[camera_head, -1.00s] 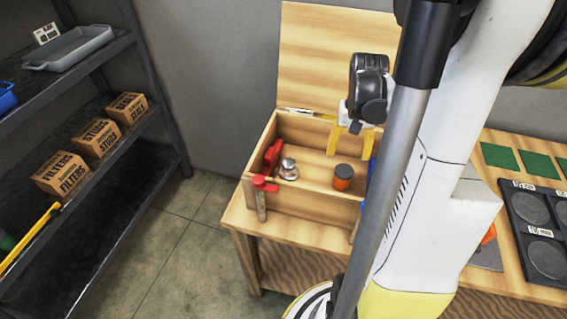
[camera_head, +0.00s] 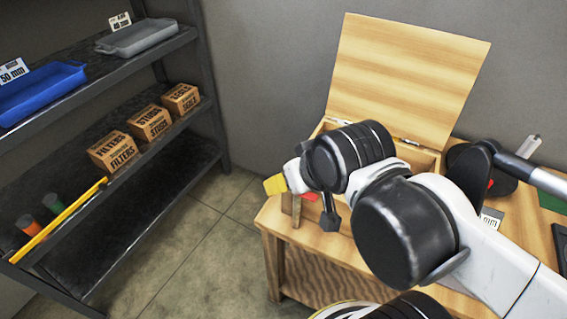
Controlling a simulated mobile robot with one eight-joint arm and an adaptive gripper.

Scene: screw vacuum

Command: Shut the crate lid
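The wooden crate (camera_head: 424,158) stands on the wooden workbench against the grey wall. Its lid (camera_head: 405,80) is open, standing up and leaning back at the crate's rear edge. My arm covers most of the crate's front and inside. A small red part (camera_head: 311,196) shows at its left front, below my gripper. My gripper (camera_head: 275,184), with yellow fingers, is in front of the crate's left side in the picture, apart from the lid. It is seen from the side, so the gap between its fingers cannot be made out. I see nothing held in it.
A dark metal shelf rack (camera_head: 205,90) stands at the left with trays, cardboard boxes (camera_head: 150,122) and a yellow bar (camera_head: 60,222). Bare floor (camera_head: 190,240) lies between rack and workbench (camera_head: 300,258). Dark objects stand on the bench at the right.

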